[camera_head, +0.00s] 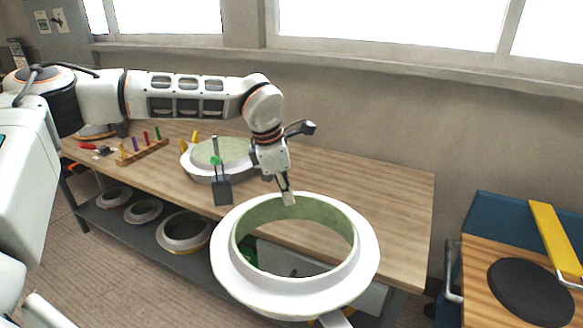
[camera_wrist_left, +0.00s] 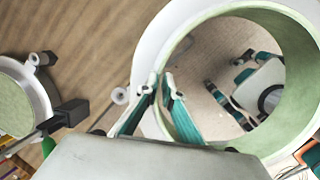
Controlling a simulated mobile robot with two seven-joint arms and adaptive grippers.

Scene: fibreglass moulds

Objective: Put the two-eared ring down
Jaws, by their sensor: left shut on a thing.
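The large white ring (camera_head: 361,272) with a green inner wall is in the front middle of the head view. It overlaps the table's front edge and appears raised. My left gripper (camera_head: 287,196) is shut on its far rim; in the left wrist view its teal fingertips (camera_wrist_left: 160,88) meet at the rim of the ring (camera_wrist_left: 150,60). A small white knob (camera_wrist_left: 120,95) beside the rim may be one ear; the other is not clear. Through the ring's opening, the wrist view shows my right gripper (camera_wrist_left: 228,88) below, its teal fingers apart.
The wooden table (camera_head: 390,205) is bare to the right. Another round mould (camera_head: 205,175) stands at its back left, beside a peg rack (camera_head: 143,152). Several rings sit on the lower shelf (camera_head: 145,245). A blue-backed stand (camera_head: 500,215) with a black disc (camera_head: 530,290) is at right.

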